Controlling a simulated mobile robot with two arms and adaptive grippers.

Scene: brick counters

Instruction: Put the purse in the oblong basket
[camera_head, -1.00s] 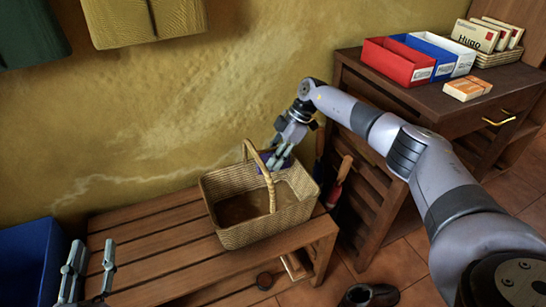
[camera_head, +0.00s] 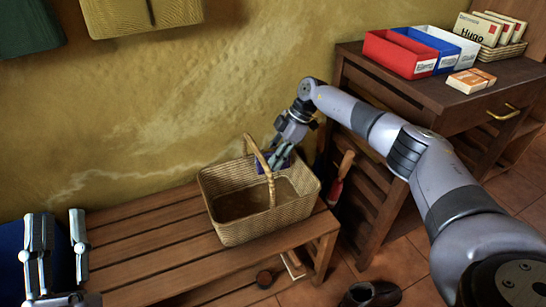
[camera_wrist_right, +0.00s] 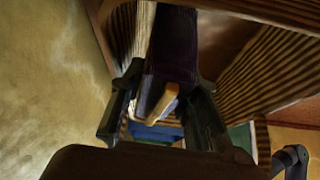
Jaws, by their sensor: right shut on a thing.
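The oblong wicker basket (camera_head: 238,232) with an arched handle stands on a slatted wooden bench. My right gripper (camera_head: 277,162) points down at the basket's back right, behind the handle. It is shut on the purse (camera_head: 262,161), a dark purple thing mostly hidden by the fingers and handle. In the right wrist view the purse (camera_wrist_right: 174,42) shows as a dark strip between the fingers (camera_wrist_right: 162,100), with woven basket walls around. I cannot tell if it touches the basket floor. My left gripper (camera_head: 58,235) is open and empty at the lower left.
The bench (camera_head: 160,248) has bare slats left of the basket. A blue container (camera_head: 12,255) is at the left edge, behind my left gripper. A wooden cabinet (camera_head: 455,115) with boxes stands right.

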